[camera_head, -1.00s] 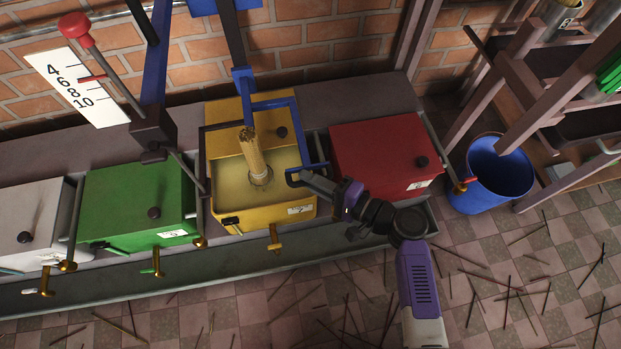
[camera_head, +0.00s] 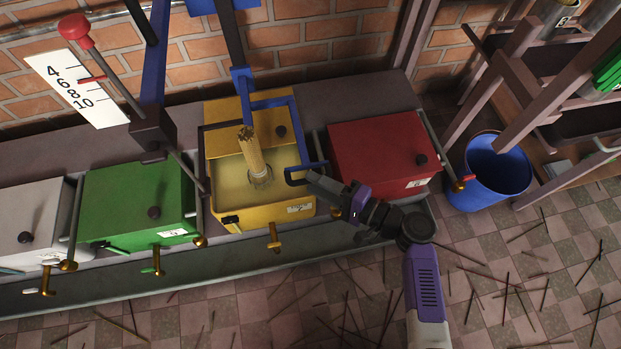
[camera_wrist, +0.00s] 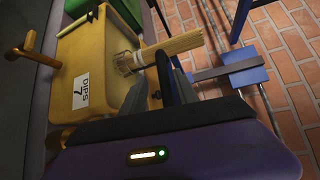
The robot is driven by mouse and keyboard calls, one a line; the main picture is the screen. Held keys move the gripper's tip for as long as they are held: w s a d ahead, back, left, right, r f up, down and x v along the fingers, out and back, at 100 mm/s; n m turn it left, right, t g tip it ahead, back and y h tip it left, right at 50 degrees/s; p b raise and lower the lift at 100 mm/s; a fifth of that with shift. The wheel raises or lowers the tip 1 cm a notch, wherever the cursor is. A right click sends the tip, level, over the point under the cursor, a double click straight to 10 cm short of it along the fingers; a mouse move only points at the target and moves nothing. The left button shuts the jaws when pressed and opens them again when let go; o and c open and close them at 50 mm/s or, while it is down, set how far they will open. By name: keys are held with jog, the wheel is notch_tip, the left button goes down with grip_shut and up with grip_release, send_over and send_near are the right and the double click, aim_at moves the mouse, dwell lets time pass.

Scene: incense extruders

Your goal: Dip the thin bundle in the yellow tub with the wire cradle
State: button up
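The yellow tub (camera_head: 225,222) stands between the green and red tubs, open at the front, with pale liquid inside. The thin bundle (camera_head: 250,152) stands tilted in it, its lower end in the wire cradle (camera_head: 261,178) at the liquid's surface. A blue loop handle (camera_head: 295,183) hangs at the tub's right front corner. My gripper (camera_head: 312,178) is beside this handle. In the wrist view the fingers (camera_wrist: 162,92) are apart, with the dark handle bar (camera_wrist: 163,75) between them. The bundle (camera_wrist: 172,47) and cradle (camera_wrist: 128,62) show just beyond.
A green tub (camera_head: 130,200) and a white tub (camera_head: 25,215) stand left, a red tub (camera_head: 380,150) right. A blue bin (camera_head: 490,180) and wooden rack stand farther right. Brass taps (camera_head: 274,238) jut out in front. Thin sticks litter the floor.

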jog(key=p+v, duration=0.1)
jog(key=v, duration=0.4)
jog(key=shift+s+d, duration=0.15)
jog(key=shift+d, duration=0.1)
jog(key=shift+f, duration=0.1)
dwell(4.9)
jog(key=shift+a+f+b, duration=0.25)
jog(key=shift+b, duration=0.1)
jog(key=w+a+n+t+y+b, duration=0.1)
jog(key=w+a+n+y+b, duration=0.2)
jog(key=w+a+b, duration=0.2)
jog(key=a, duration=0.3)
jog(key=shift+w+a+r+t, duration=0.15)
jog(key=shift+a+r+t, duration=0.15)
jog(key=shift+a+r, duration=0.05)
grip_shut()
